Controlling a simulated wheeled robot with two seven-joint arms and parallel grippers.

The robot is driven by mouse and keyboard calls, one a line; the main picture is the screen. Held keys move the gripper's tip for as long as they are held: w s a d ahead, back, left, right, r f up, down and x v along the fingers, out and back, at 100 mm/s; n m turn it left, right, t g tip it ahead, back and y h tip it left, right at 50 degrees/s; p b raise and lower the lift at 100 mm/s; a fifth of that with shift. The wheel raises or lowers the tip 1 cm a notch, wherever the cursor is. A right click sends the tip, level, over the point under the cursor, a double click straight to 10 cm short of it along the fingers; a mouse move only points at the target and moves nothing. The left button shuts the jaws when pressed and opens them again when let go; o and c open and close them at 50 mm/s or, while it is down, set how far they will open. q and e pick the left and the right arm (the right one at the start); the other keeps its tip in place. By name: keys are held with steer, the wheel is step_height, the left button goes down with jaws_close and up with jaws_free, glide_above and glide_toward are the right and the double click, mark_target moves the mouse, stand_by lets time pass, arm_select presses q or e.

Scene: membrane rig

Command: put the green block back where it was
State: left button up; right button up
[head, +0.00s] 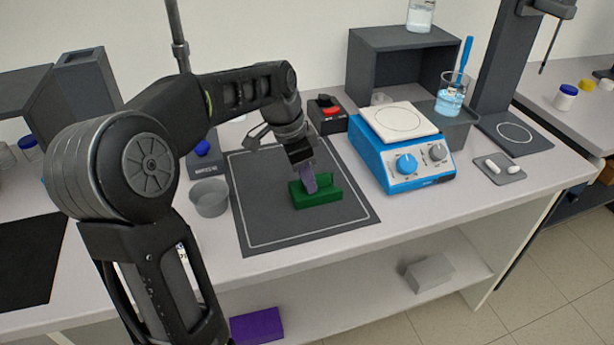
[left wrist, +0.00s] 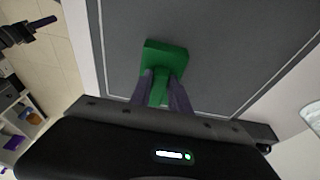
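The green block (head: 327,197) rests on, or just over, the grey mat (head: 262,215) with the white outline, right of the mat's middle. My left gripper (head: 307,178) reaches down onto it from above. In the left wrist view, the green block (left wrist: 165,56) has a wide part beyond the fingertips and a narrower part between them. The two fingers of the left gripper (left wrist: 160,82) press on that narrower part from both sides. A dark jointed part at the upper left of the left wrist view may be my right arm; its fingers are not clear.
A grey cup (head: 209,198) stands left of the mat. A blue hotplate (head: 405,160) stands right of it, with a red-buttoned box (head: 328,114) behind. A beaker (head: 453,95) stands farther right. A purple block (head: 257,326) and a pale block (head: 428,272) lie on the lower shelf.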

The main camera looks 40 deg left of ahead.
arm_select(q)
steer(key=o, duration=0.3)
steer(key=shift+r, duration=0.1)
steer(key=p+v, duration=0.1)
steer(key=v, duration=1.1)
steer(key=shift+d+r, duration=0.1)
